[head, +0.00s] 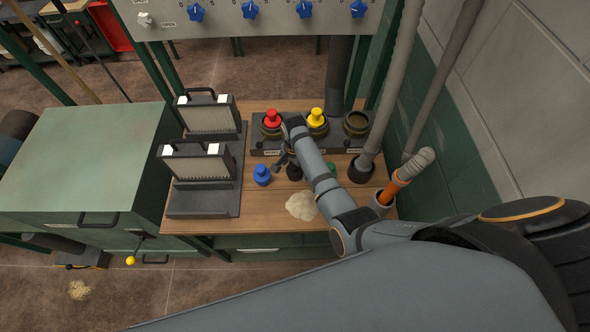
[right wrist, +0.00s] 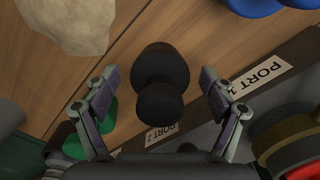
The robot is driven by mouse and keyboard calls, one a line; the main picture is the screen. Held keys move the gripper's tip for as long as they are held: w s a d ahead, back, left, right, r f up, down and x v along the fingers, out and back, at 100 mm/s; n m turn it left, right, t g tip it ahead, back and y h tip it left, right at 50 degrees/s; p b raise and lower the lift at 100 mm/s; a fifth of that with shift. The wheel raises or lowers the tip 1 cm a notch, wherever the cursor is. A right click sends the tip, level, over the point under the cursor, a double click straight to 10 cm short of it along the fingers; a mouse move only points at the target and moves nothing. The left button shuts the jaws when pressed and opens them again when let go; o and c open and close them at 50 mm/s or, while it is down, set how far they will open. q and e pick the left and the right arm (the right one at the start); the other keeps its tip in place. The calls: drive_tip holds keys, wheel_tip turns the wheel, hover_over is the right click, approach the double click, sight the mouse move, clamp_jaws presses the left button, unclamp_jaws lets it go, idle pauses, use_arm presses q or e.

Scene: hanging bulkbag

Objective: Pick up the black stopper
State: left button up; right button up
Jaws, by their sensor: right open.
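The black stopper (head: 294,172) stands on the wooden bench, partly hidden by my right arm in the head view. In the right wrist view the black stopper (right wrist: 160,82) fills the middle, with its round knob toward the camera. My right gripper (head: 281,160) is open just at the stopper; in the right wrist view its fingers (right wrist: 159,76) lie on either side of it, with a gap on each side. My left gripper is not in view.
A blue stopper (head: 261,175) stands to the left, and a green stopper (head: 332,168) is half hidden behind my arm. A pale lump (head: 301,206) lies in front. Behind, red (head: 271,118) and yellow (head: 317,117) stoppers sit in the port block, beside an open port (head: 356,123).

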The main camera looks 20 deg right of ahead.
drive_tip(key=c, duration=1.3)
drive_tip(key=shift+r, duration=0.15)
